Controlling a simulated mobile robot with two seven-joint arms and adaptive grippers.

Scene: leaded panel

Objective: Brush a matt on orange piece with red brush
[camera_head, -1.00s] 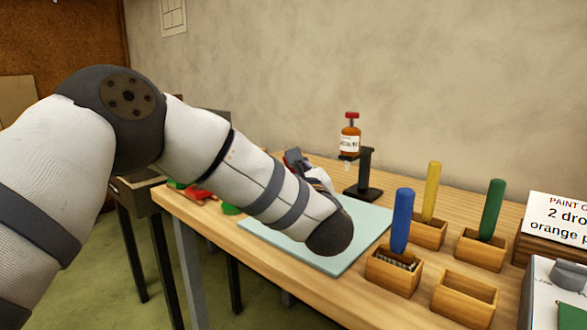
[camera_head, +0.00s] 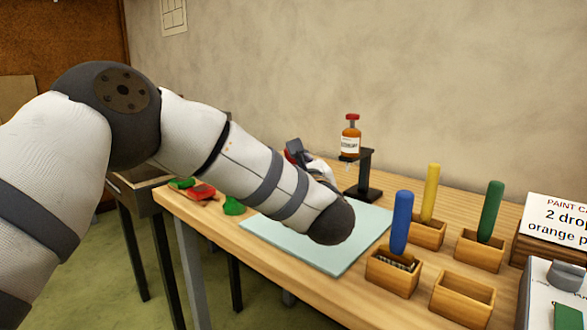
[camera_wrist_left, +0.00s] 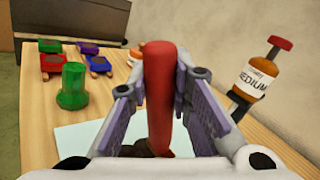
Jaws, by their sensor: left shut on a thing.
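My left gripper (camera_wrist_left: 160,78) is shut on the red brush (camera_wrist_left: 160,95), whose handle stands upright between the fingers in the left wrist view. The brush's dark lower end is low over the pale mat; I cannot tell if it touches anything. A small orange patch (camera_wrist_left: 135,56) shows just left of the brush, mostly hidden by the gripper; it may be the orange piece. In the head view my left forearm covers part of the pale mat (camera_head: 345,262), and the gripper is partly seen behind it. My right gripper is out of view.
A medium bottle (camera_head: 351,140) hangs on a black stand (camera_head: 368,180) behind the mat. Blue (camera_head: 402,222), yellow (camera_head: 430,190) and green (camera_head: 490,210) brushes stand in wooden holders; another holder (camera_head: 463,298) is empty. Several coloured pieces and a green object (camera_wrist_left: 73,88) lie left.

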